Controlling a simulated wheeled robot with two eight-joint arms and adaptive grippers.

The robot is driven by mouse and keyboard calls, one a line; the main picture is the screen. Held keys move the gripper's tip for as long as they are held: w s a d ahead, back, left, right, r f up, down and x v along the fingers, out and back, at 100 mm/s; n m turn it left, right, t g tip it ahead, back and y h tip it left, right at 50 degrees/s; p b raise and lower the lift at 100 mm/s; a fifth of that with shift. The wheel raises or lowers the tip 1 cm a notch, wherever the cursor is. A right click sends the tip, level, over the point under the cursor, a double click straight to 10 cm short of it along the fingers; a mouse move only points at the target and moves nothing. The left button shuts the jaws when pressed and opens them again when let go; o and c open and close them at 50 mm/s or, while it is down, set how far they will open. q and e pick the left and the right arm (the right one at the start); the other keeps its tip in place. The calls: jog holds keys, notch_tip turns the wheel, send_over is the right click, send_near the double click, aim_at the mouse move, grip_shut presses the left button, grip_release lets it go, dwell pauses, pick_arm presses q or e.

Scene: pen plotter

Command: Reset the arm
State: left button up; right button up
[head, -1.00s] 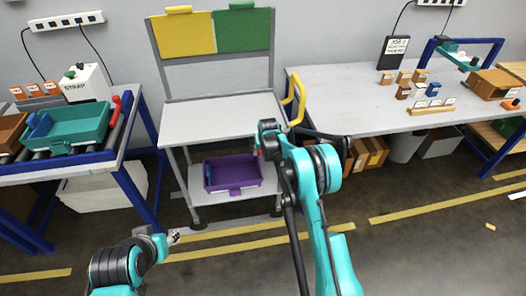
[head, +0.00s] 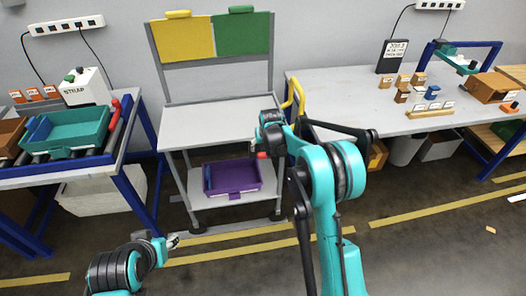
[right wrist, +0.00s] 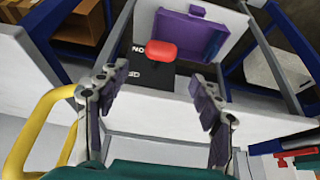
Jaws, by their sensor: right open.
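My right arm (head: 335,180) is teal and black and rises through the middle of the head view, bent at the elbow, its wrist over the right side of the grey workstand. Its own forearm mostly hides the gripper there. In the right wrist view my right gripper (right wrist: 154,80) is open with nothing between its fingers. A red block-like part (right wrist: 161,51) over a black lettered panel (right wrist: 145,70) lies beyond the fingertips; the red part also shows below the wrist in the head view (head: 262,155). My left gripper (head: 172,241) is low at the left, its jaws too small to judge.
The grey workstand (head: 205,125) has yellow and green panels above and a purple tray (head: 240,180) on its lower shelf. A yellow rail (head: 297,97) stands beside my right wrist. A white table (head: 340,95) is at right, a teal tray (head: 70,128) at left.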

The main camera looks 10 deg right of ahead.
jog(key=shift+v, duration=1.25)
jog(key=shift+r, duration=0.15)
jog(key=s+r, duration=1.3)
jog(key=s, duration=0.6)
jog(key=s+d+f+t, duration=0.1)
jog(key=s+f+t, duration=0.1)
jog(key=s, duration=1.8)
jog(key=shift+s+f, duration=0.35)
jog(key=shift+s, duration=0.05)
